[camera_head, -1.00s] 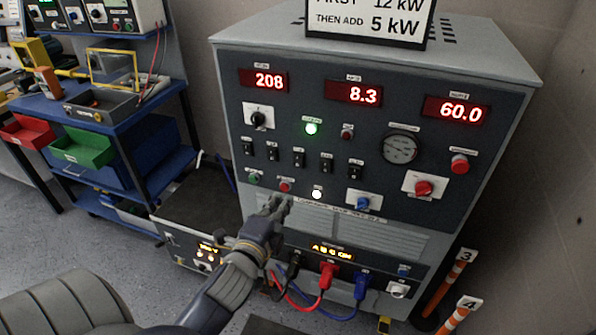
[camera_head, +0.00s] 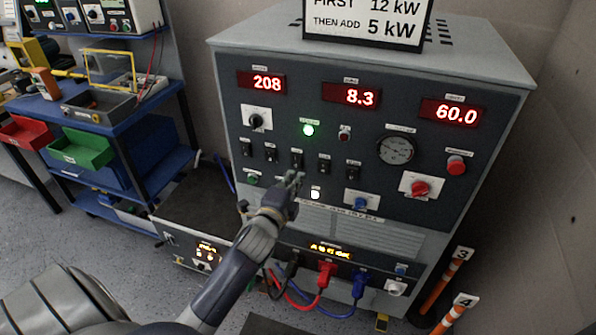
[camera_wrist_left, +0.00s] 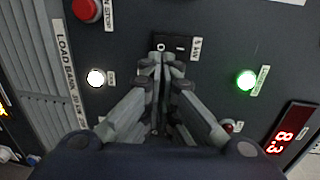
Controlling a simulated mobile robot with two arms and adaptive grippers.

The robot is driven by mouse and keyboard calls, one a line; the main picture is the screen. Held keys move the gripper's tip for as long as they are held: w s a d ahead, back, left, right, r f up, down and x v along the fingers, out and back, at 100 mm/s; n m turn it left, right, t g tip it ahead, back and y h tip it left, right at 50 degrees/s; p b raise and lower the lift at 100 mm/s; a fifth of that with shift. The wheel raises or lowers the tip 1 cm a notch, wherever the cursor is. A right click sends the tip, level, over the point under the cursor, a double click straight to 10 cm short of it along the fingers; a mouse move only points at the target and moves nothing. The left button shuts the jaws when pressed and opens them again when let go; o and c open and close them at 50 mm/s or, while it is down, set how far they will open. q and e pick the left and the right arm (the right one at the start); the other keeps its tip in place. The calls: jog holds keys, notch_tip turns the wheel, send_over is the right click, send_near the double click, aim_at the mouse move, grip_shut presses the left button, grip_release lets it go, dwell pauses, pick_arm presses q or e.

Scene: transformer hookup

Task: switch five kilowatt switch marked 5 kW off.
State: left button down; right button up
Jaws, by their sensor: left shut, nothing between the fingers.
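The load bank (camera_head: 460,215) is a dark panel with a row of black rocker switches across its middle. A black rocker switch (camera_wrist_left: 172,42) sits just ahead of my left fingertips in the left wrist view, with a small label (camera_wrist_left: 196,48) beside it that seems to read 5 kW. In the head view the switch above my fingertips is the middle one (camera_head: 297,158) of the row. My left gripper (camera_head: 293,180) is shut and empty, its tips close to the panel just below that switch; it also shows in the left wrist view (camera_wrist_left: 160,68). Contact cannot be told. My right gripper is out of view.
Other rockers (camera_head: 270,152) flank it. A lit white lamp (camera_head: 315,194) is close below my fingertips, and a lit green lamp (camera_head: 308,130) is above. Red and blue plugs with cables (camera_head: 325,275) hang below. Displays (camera_head: 351,95) read 208, 8.3 and 60.0.

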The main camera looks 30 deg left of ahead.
aim_at(302, 165)
pick_arm(q)
jog(key=shift+x, duration=1.7)
jog(key=shift+w+f+b, duration=0.2)
jog(key=shift+f+b, duration=0.25)
jog(key=shift+b, duration=0.55)
jog(key=shift+r, duration=0.4)
jog(key=shift+a+f+t+p, duration=0.1)
jog(key=shift+t+p, duration=0.2)
